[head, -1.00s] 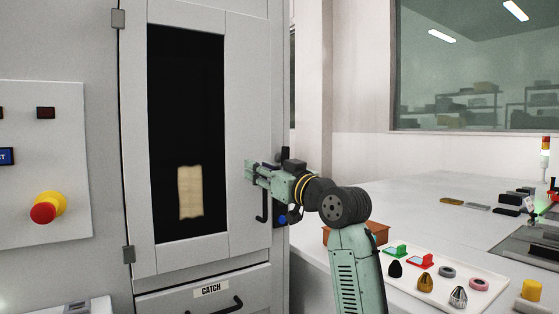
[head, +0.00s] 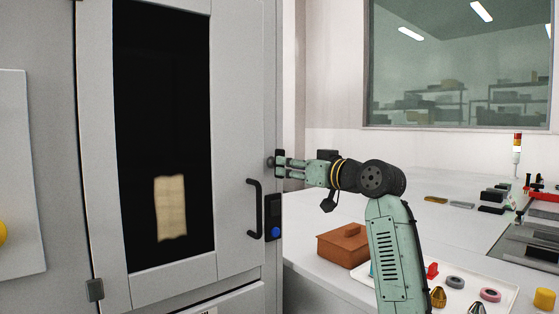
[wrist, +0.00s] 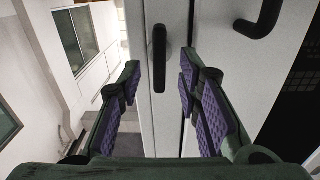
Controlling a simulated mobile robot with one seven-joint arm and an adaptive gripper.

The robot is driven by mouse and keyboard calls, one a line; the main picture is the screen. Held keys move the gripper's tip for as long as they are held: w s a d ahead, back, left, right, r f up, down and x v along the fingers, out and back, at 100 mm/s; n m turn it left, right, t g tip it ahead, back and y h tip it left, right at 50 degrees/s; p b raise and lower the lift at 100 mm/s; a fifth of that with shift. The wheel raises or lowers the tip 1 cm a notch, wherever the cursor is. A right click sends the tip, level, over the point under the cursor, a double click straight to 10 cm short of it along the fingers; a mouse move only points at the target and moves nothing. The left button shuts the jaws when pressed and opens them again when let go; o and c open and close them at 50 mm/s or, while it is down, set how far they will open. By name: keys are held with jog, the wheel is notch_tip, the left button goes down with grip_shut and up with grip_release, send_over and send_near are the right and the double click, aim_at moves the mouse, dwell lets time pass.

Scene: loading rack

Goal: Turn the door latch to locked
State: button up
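The door latch is a black upright bar (wrist: 160,58) beside the door seam in the wrist view. It appears vertical, between the lines of my two fingers. In the head view the latch's dark mount (head: 279,157) shows at the door's right edge, partly hidden by my fingers. My gripper (head: 282,167) points left at it; I cannot tell if it touches. In the wrist view my gripper (wrist: 160,78) is open, with purple pads on either side and nothing held. The grey cabinet door (head: 235,100) with its dark window looks closed.
A black door handle (head: 255,210) is below left of the latch and also shows in the wrist view (wrist: 262,18). A black panel with a blue button (head: 275,231) is below the latch. A brown box (head: 343,246) and tray (head: 460,304) stand on the white bench.

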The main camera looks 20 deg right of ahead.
jog(key=shift+p+x, duration=0.55)
jog(key=shift+x, duration=1.85)
grip_shut()
jog(key=shift+r, duration=0.1)
